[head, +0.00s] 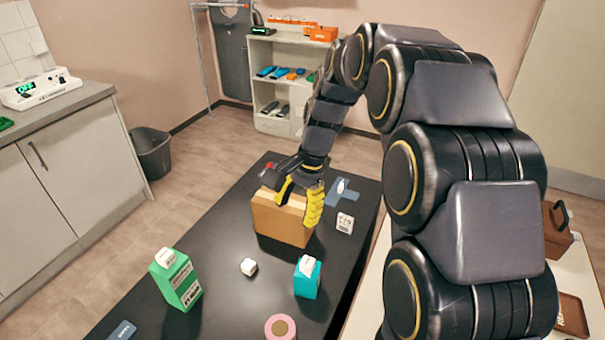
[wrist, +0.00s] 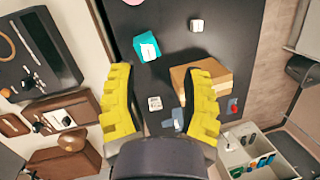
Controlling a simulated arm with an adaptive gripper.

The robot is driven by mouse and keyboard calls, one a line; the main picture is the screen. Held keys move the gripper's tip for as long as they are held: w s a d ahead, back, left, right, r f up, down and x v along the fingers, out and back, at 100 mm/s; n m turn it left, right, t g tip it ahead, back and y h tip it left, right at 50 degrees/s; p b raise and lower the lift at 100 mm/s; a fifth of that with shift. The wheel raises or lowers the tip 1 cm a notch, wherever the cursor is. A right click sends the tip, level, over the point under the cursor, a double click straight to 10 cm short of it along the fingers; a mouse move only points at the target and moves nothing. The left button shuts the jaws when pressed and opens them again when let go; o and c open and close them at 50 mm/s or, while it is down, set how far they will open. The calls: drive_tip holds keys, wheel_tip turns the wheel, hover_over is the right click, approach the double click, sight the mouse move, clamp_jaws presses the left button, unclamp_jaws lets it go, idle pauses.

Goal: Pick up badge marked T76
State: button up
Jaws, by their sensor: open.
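A white badge (head: 345,223) with dark printed characters lies on the black table, right of the cardboard box; its marking appears upside down and looks like T76. In the wrist view the small white badge (wrist: 155,103) lies between my spread yellow fingers, nearer the left one. My gripper (head: 298,210) is open and empty, above the table by the box's right end. In the wrist view my gripper (wrist: 162,72) has both fingers well apart, with nothing between them at finger height.
The cardboard box (head: 280,222) stands close beside the badge. A blue object (head: 338,188) lies behind it. A teal carton (head: 307,278), a small white block (head: 249,267), a green carton (head: 178,282) and a pink roll (head: 280,327) stand nearer the front. Bare table lies between them.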

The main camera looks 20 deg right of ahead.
drive_tip(key=w+d+f+m+t, duration=0.2)
drive_tip(key=w+d+f+m, duration=0.55)
drive_tip(key=w+d, duration=0.3)
drive_tip(key=m+t, duration=0.1)
drive_tip(key=m, duration=0.7)
approach(346, 217)
wheel_tip(346, 217, down, 4)
drive_tip(key=w, duration=0.2)
drive_tip(key=shift+s+a+f, duration=0.1)
drive_tip(key=shift+a+f, duration=0.05)
drive_tip(key=shift+f, duration=0.4)
drive_tip(key=shift+a+f, duration=0.2)
drive_tip(key=shift+f, duration=0.35)
drive_tip(key=shift+a+x, duration=0.2)
drive_tip(key=shift+x, duration=1.3)
drive_tip(key=shift+a+x, duration=0.15)
drive_tip(key=shift+x, duration=1.35)
drive_tip(key=shift+r, duration=0.15)
clamp_jaws()
